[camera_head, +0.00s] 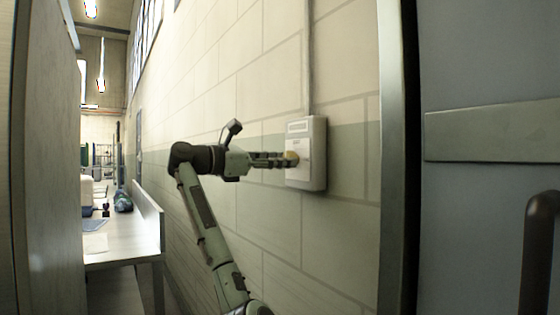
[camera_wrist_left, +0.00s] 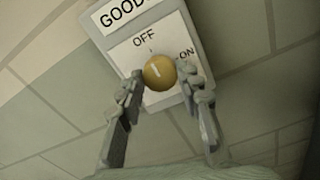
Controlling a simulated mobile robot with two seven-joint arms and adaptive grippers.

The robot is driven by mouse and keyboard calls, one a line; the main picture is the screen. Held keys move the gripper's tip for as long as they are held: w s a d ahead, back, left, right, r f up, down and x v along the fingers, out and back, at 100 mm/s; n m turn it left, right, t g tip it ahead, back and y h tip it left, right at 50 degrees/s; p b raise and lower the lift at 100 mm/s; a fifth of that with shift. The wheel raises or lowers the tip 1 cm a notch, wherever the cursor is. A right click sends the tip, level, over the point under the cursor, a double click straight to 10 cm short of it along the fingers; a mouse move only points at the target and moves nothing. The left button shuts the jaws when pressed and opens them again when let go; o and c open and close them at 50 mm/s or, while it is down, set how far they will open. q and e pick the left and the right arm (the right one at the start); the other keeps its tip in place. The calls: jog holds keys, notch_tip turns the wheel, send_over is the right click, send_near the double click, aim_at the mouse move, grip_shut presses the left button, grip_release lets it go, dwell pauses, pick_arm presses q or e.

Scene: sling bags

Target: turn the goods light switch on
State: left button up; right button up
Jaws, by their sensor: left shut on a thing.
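The goods light switch is a pale wall box (camera_head: 316,172) with a round yellow knob (camera_head: 292,158). In the left wrist view the knob (camera_wrist_left: 159,72) sits on a white plate (camera_wrist_left: 127,53) marked OFF and ON, under a label starting "GOOD". Its white pointer mark tilts up towards OFF; ON is to its upper right. My left gripper (camera_head: 286,160) reaches the box from the left. In the left wrist view its fingers (camera_wrist_left: 166,88) stand on either side of the knob, shut on it. My right gripper is not in view.
The box hangs on a block wall (camera_head: 345,240) with a conduit (camera_head: 307,60) above it. A door frame (camera_head: 395,200) and grey door with a dark handle (camera_head: 540,250) are at right. A table (camera_head: 120,245) with items and a tall panel (camera_head: 45,170) are at left.

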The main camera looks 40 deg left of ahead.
pick_arm(q)
jog(key=shift+m, duration=0.4)
jog(key=shift+m+b, duration=0.85)
jog(key=shift+m, duration=7.55)
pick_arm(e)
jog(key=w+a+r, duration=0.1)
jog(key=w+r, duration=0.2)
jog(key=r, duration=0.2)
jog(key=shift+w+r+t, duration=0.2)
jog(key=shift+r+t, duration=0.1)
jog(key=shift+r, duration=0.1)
pick_arm(q)
jog(key=shift+m, duration=0.3)
jog(key=o, duration=1.2)
jog(key=shift+c, duration=0.2)
jog(key=shift+s, duration=0.1)
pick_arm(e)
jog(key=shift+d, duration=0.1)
